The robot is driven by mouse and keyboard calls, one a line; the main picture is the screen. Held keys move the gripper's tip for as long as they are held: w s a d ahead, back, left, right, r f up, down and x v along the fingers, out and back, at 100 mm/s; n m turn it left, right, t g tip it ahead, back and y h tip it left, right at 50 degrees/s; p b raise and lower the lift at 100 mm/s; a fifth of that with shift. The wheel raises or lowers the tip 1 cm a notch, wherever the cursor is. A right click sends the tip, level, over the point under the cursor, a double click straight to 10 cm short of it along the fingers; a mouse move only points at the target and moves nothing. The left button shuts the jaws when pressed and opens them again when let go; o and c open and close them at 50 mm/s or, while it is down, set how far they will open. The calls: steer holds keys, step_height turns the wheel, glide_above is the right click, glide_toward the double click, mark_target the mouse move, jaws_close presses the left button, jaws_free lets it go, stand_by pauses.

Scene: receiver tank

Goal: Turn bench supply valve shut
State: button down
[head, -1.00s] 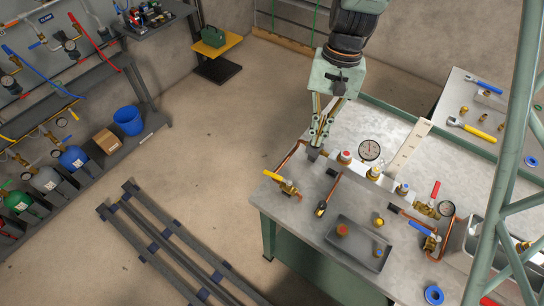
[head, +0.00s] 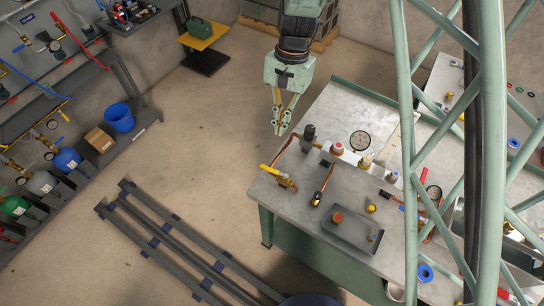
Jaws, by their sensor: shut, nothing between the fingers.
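A brass valve (head: 287,182) with a yellow lever (head: 268,169) sits at the near left corner of the workbench (head: 340,238), joined to a copper pipe. No label is readable, so I cannot tell for sure that it is the bench supply valve. The lever points left, towards the bench's edge. My gripper (head: 281,128) hangs downward at the bench's left edge, behind the yellow lever in the picture and apart from it. Its fingers are together and empty. A red-handled valve (head: 423,177) at the right is partly hidden by green lattice bars.
A dark upright fitting (head: 308,132), a manifold with coloured caps, a pressure gauge (head: 360,141) and a grey tray (head: 352,236) occupy the bench. A green lattice (head: 490,150) crosses the right side. Floor left of the bench is clear up to the dark rails (head: 165,240).

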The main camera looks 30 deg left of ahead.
mark_target(274, 171)
steer(key=shift+s+d+f+p, duration=0.15)
steer(key=shift+s+f+p, duration=0.15)
steer(key=shift+s+f, duration=1.05)
steer(key=shift+s+d+f+p, duration=0.25)
steer(key=shift+s+f, duration=0.55)
steer(key=shift+f, duration=1.1)
steer(key=shift+s+d+f+p, duration=0.1)
steer(key=shift+s+f+p, duration=0.25)
steer(key=shift+s+f, duration=1)
